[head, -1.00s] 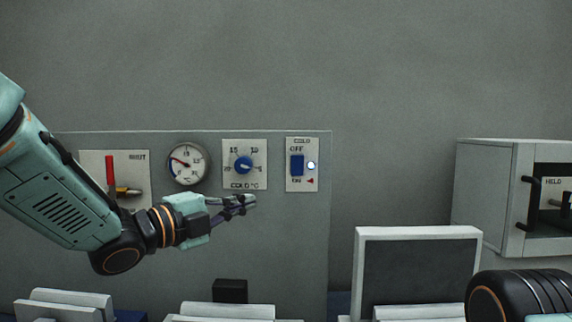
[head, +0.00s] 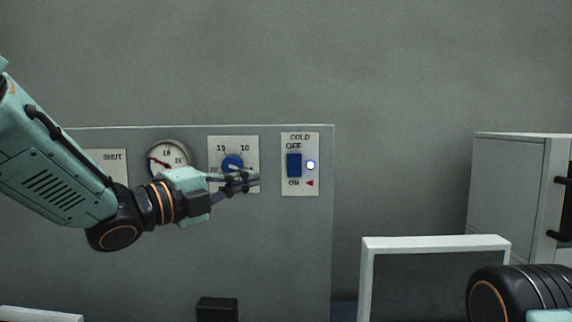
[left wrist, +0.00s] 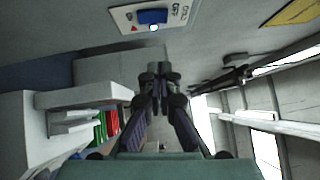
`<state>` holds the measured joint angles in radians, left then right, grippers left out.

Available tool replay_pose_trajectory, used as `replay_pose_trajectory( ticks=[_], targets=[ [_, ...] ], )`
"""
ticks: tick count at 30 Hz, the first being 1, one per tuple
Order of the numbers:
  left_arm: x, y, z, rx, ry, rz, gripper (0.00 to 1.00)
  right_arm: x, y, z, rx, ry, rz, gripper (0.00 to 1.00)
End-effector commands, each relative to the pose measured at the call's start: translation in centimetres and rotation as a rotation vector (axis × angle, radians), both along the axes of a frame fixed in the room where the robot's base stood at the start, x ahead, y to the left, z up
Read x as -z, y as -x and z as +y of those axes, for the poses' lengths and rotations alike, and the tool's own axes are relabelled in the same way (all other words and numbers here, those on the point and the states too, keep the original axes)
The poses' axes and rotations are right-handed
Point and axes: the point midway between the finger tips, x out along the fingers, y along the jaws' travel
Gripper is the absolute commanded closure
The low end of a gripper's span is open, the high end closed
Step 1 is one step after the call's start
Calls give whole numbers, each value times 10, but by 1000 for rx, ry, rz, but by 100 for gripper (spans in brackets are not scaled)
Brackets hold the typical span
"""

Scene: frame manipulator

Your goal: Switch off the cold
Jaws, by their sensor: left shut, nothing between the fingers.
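The COLD switch plate (head: 300,186) is on the grey panel, with OFF lettered above and ON below. Its blue rocker (head: 294,165) has a lit white-blue lamp (head: 310,165) to its right and a small red arrow beside ON. In the left wrist view the rocker (left wrist: 152,16) and lit lamp show at the top. My left gripper (head: 256,181) is shut and empty, left of the plate and slightly below the rocker, in front of the dial plate's lower part. It appears apart from the switch. My right gripper is out of view.
A blue knob (head: 232,163) on a dial and a round gauge (head: 168,160) sit left of the switch, partly behind my left arm. A white-framed dark board (head: 435,285) stands lower right. A grey cabinet (head: 515,190) is at the right.

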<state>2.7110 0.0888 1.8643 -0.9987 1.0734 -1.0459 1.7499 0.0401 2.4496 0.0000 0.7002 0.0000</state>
Motion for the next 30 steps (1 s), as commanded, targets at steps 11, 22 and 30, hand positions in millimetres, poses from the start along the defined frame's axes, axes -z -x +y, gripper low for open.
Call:
replay_pose_trajectory(
  ticks=[11, 22, 30],
  targets=[
    [-1, -4, -6, -1, -1, 1, 100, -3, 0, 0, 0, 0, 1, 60],
    [-7, -51, -53, 2, -2, 2, 100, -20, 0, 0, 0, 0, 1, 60],
    [-13, -86, -71, -1, 3, 1, 100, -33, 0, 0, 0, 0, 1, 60]
  ],
)
